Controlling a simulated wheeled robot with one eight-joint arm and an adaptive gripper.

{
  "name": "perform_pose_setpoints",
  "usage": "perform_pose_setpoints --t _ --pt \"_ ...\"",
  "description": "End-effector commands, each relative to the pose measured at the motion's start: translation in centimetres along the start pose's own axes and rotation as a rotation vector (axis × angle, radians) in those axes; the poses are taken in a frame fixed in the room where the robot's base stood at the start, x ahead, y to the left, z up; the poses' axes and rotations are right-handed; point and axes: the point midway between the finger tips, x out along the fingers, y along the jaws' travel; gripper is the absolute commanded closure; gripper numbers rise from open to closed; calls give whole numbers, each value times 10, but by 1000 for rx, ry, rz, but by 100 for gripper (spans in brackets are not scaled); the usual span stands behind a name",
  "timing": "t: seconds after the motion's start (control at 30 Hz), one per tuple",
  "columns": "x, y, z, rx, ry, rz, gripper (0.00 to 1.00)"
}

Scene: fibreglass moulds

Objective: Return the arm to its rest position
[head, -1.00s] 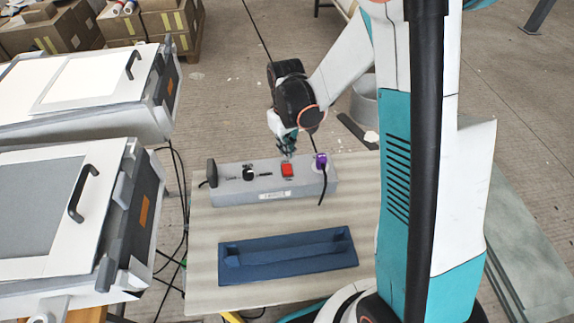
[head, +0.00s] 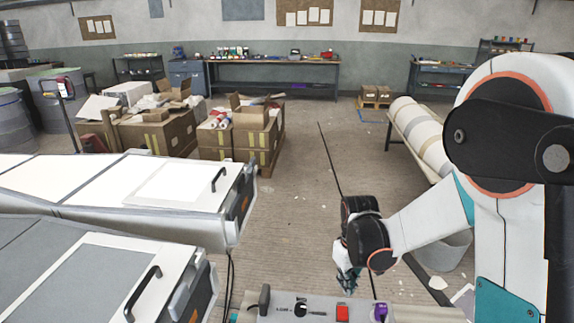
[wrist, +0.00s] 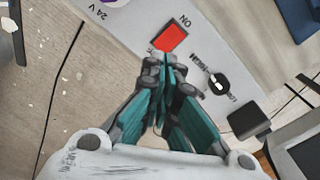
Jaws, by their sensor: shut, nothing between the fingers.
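My gripper (head: 347,284) hangs at the end of my arm just above the back of a grey control box in the head view. In the wrist view my gripper (wrist: 168,62) has its teal fingers together, with nothing between them. The fingertips appear beside the red switch (wrist: 170,38), marked ON; whether they touch it I cannot tell. The grey box (head: 268,313) also carries a black knob (head: 300,308), the red switch (head: 342,313) and a purple plug (head: 380,312). The box's lower part is cut off by the head view's bottom edge.
Two large white-lidded machines with black handles (head: 220,180) stand at the left. Cardboard boxes (head: 256,137) are behind them. A grey bucket (head: 446,251) stands beside my arm. A rack with rolls (head: 420,135) is at the right. Open floor lies beyond the box.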

Motion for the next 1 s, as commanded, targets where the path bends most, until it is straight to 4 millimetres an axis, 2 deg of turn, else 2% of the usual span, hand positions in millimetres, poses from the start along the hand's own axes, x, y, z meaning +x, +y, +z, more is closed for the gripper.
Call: perform_pose_setpoints --t 0.27,0.6,1.0 --pt "-56 -6 19 50 89 27 100" --pt "-121 -18 54 121 224 60 100" --pt "-171 -35 106 206 386 85 100"
